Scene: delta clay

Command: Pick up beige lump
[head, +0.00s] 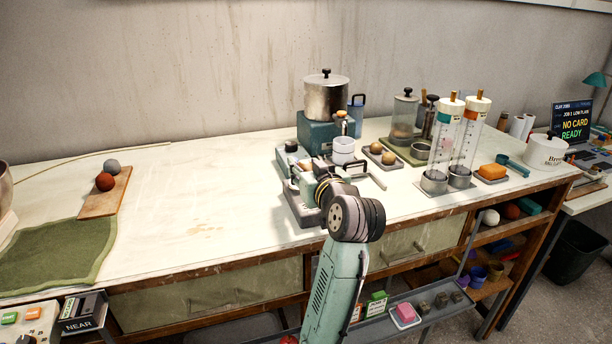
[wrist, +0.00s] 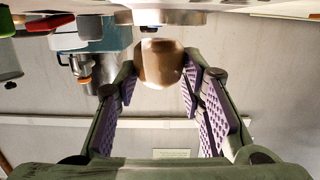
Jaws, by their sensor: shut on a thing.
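A beige-brown rounded lump (wrist: 160,62) sits between the fingertips of my gripper (wrist: 160,80) in the wrist view. The purple ridged pads are on either side of it, and the gripper is shut on it. In the head view my arm reaches over the front of the bench, and its end is by the teal-and-grey devices near the white cup (head: 344,150). The fingertips are largely hidden there by my wrist. Other brownish round lumps (head: 388,158) lie on a small grey tray just right of the cup.
A metal pot (head: 326,95) on a teal base stands behind my gripper. A wooden board (head: 105,195) with two balls is far left. The bench's left-middle is clear.

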